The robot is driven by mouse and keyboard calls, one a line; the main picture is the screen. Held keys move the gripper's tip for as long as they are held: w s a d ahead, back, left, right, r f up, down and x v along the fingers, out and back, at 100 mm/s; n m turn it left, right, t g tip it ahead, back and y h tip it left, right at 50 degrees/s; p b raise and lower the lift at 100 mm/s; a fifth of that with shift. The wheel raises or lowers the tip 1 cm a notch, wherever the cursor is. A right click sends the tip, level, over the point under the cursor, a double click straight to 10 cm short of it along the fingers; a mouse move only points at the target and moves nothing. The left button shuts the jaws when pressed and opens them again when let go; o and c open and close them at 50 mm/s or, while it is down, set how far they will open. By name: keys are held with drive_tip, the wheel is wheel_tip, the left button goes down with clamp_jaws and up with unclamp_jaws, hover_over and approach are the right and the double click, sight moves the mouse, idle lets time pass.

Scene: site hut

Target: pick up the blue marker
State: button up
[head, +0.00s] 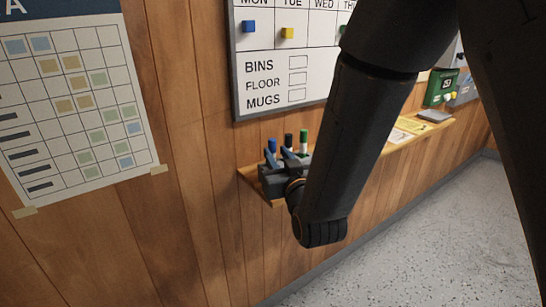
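The blue marker (272,145) stands upright at the left of a row on the wooden wall shelf. A black marker (288,140) and a green marker (304,138) stand to its right. My gripper (279,155) is at the left end of the shelf, right in front of the markers. Its two fingers point up toward the marker tops and show a gap between them, so it looks open. The blue marker's lower part is hidden behind my gripper, and whether a finger touches it cannot be told. What holds the markers is mostly hidden.
A whiteboard (268,65) hangs above the markers. A paper chart (75,100) is at left. The speckled floor (440,230) is clear.

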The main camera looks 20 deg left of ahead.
drive_tip(key=p+x, duration=0.2)
drive_tip(key=x, duration=0.5)
drive_tip(key=shift+a, duration=0.35)
drive_tip(key=shift+f, duration=0.1)
drive_tip(key=shift+c, duration=0.2)
clamp_jaws()
